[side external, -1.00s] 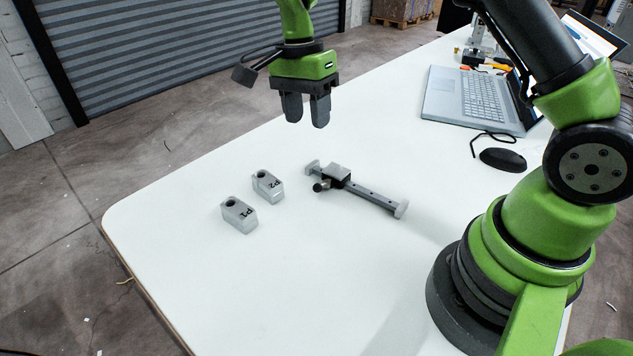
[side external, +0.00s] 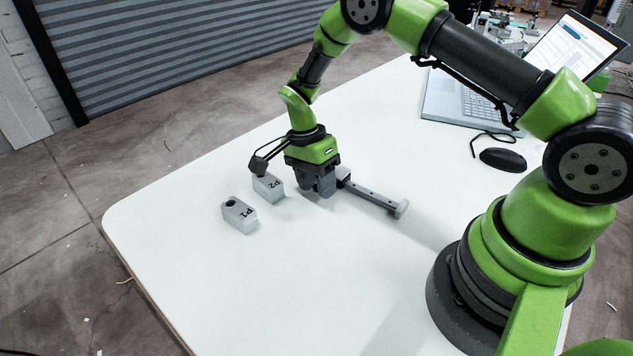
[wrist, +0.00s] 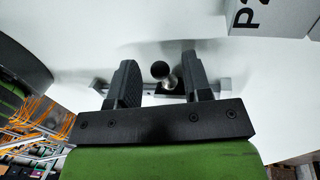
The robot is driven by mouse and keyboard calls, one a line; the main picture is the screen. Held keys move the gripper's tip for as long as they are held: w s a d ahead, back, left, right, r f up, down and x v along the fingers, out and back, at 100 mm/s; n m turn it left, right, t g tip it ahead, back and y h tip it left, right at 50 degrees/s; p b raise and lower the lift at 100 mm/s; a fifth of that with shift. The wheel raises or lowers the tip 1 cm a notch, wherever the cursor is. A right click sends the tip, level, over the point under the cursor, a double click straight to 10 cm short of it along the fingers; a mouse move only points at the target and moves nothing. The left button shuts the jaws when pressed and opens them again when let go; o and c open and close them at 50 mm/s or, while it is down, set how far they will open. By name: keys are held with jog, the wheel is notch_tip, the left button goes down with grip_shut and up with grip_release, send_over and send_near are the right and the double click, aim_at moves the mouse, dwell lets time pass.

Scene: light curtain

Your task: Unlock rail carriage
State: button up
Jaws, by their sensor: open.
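The grey rail (side external: 376,197) lies on the white table, with its right end block clear of my gripper. In the side external view my gripper (side external: 321,190) is low over the rail's left part and hides most of the carriage. In the wrist view my gripper (wrist: 160,80) is open, with a finger on each side of a small knob (wrist: 159,70) with a dark ball end and metal stem on the carriage. The fingers stand apart from the knob. The rail (wrist: 224,84) shows behind the fingers.
Two grey blocks, P1 (side external: 239,216) and P2 (side external: 267,189), stand left of my gripper; P2 is close to it. A laptop (side external: 473,104) and a black mouse (side external: 502,160) are at the back right. The front of the table (side external: 300,280) is clear.

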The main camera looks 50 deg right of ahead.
jog(key=shift+f, duration=0.1)
grip_shut()
jog(key=shift+d, duration=0.1)
jog(key=y, duration=0.1)
jog(key=d+r+y, duration=0.1)
jog(key=y, duration=0.3)
jog(key=shift+d+r+n, duration=0.2)
jog(key=shift+d+n, duration=0.05)
jog(key=shift+n, duration=0.05)
jog(key=y, duration=0.1)
jog(key=d+y, duration=0.1)
jog(key=y, duration=0.1)
jog(key=shift+w+r+g, duration=0.1)
jog(key=shift+r+g, duration=0.05)
jog(key=shift+g, duration=0.25)
jog(key=shift+d+r+n+g+y, duration=0.15)
jog(key=shift+d+n+y, duration=0.15)
jog(key=shift+y, duration=0.55)
jog(key=shift+d+f+n+g+y, duration=0.1)
jog(key=shift+d+n+g+y, duration=0.15)
jog(key=shift+y, duration=0.6)
jog(key=shift+d+r+y, duration=0.1)
jog(key=shift+d+y, duration=0.05)
jog(key=shift+y, duration=0.25)
